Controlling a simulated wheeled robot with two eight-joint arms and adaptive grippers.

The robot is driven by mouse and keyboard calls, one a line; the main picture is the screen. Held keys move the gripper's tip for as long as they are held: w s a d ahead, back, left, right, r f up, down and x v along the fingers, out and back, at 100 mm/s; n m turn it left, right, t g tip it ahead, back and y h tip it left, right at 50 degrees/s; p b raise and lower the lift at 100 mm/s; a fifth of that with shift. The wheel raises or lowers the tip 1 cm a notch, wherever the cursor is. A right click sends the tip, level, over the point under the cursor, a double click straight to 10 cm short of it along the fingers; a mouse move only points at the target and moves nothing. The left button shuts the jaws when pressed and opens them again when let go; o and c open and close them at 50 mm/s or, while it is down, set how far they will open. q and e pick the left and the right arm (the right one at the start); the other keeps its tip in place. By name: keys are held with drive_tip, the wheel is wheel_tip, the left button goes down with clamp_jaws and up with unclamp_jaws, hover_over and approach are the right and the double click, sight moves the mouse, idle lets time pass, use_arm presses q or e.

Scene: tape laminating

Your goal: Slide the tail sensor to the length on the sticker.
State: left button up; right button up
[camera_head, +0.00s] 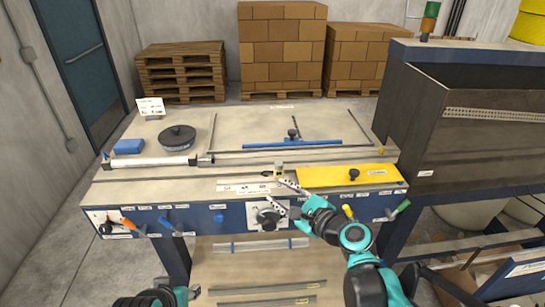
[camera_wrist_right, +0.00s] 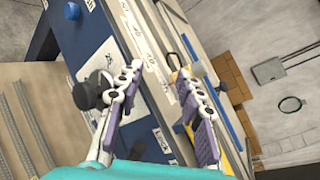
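A small pale block with a yellowish top, which looks like the tail sensor (camera_head: 279,170), stands on the bench near the left end of the yellow plate. A white strip with dark markings (camera_head: 244,188) lies to its left, nearer the bench's front edge; its writing is too small to read. The strip also shows in the right wrist view (camera_wrist_right: 153,68). My right gripper (camera_head: 285,194) is open and empty over the front edge, just in front of the sensor. Its spread fingers show in the right wrist view (camera_wrist_right: 160,72). My left gripper's fingers are out of view.
The yellow plate (camera_head: 350,175) lies right of the sensor. A knob (camera_head: 268,215) and coloured handles line the blue front panel below. A white roller (camera_head: 150,163), a black disc (camera_head: 177,138) and a blue bar (camera_head: 292,144) occupy the bench behind.

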sight(277, 162)
drive_tip(key=w+r+m+t, duration=0.1)
drive_tip(key=m, duration=0.1)
drive_tip(key=w+d+r+m, duration=0.1)
drive_tip(key=w+m, duration=0.1)
drive_tip(key=m, duration=0.1)
drive_tip(key=w+r+m+t, duration=0.1)
drive_tip(key=w+m, duration=0.1)
drive_tip(key=m, duration=0.1)
drive_tip(key=shift+w+d+t, duration=0.2)
drive_tip(key=shift+d+t, duration=0.1)
drive_tip(key=shift+d, duration=0.1)
drive_tip(key=b+x, duration=0.1)
drive_tip(key=x, duration=0.6)
drive_tip(key=shift+b, duration=0.3)
drive_tip(key=shift+w+a, duration=0.2)
drive_tip(key=shift+w, duration=0.05)
clamp_jaws()
